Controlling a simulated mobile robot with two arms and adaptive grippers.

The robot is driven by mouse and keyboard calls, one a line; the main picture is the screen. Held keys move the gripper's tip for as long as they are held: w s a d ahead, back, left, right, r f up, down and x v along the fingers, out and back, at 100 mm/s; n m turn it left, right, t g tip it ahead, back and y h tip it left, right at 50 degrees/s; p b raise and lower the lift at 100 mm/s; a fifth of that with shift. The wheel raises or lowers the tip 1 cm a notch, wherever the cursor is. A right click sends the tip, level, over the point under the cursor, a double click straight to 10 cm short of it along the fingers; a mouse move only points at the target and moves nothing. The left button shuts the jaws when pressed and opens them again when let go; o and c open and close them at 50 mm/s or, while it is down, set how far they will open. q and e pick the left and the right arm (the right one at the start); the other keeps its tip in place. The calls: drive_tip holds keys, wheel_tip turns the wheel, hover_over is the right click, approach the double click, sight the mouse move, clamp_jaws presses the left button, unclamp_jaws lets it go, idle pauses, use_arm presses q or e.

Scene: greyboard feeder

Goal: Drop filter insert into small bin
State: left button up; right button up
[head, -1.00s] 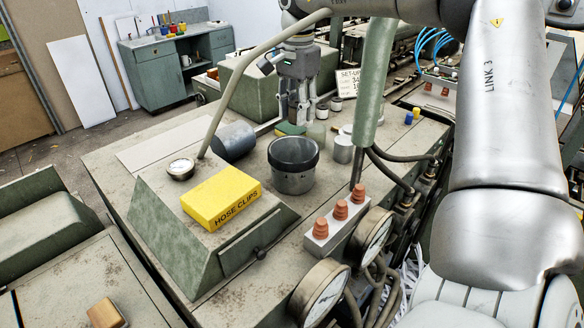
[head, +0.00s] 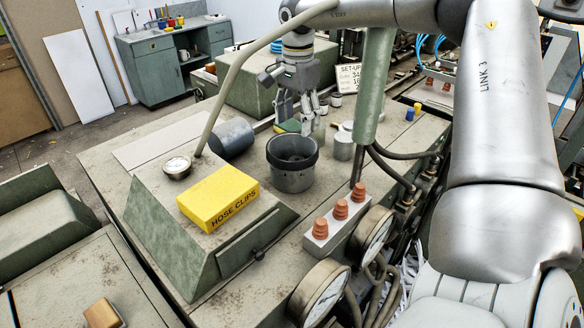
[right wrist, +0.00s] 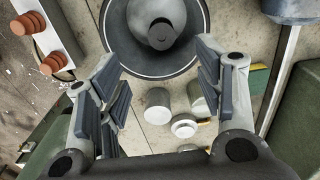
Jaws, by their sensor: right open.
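The small bin (head: 292,179) is a dark grey round tub with a black rim, upright on the greenish machine top. It also shows at the top of the right wrist view (right wrist: 112,38). Inside it is a grey round piece with a dark knob (right wrist: 161,34), which looks like the filter insert; in the head view only a grey shape shows inside the rim. My right gripper (head: 298,124) is behind and above the bin in the head view, pointing down. Its fingers (right wrist: 163,82) are spread with nothing between them. My left gripper is not in view.
A yellow hose clips box (head: 218,197) lies left of the bin, and a dark cylinder (head: 231,138) lies behind it. A block with red cones (head: 338,219) and a green post (head: 373,90) stand to the right. Pale small cylinders (right wrist: 158,105) stand near the bin.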

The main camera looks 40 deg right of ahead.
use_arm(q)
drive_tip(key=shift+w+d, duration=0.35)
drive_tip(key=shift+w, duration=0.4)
use_arm(e)
wheel_tip(320, 180, up, 12)
drive_tip(key=shift+f, duration=0.1)
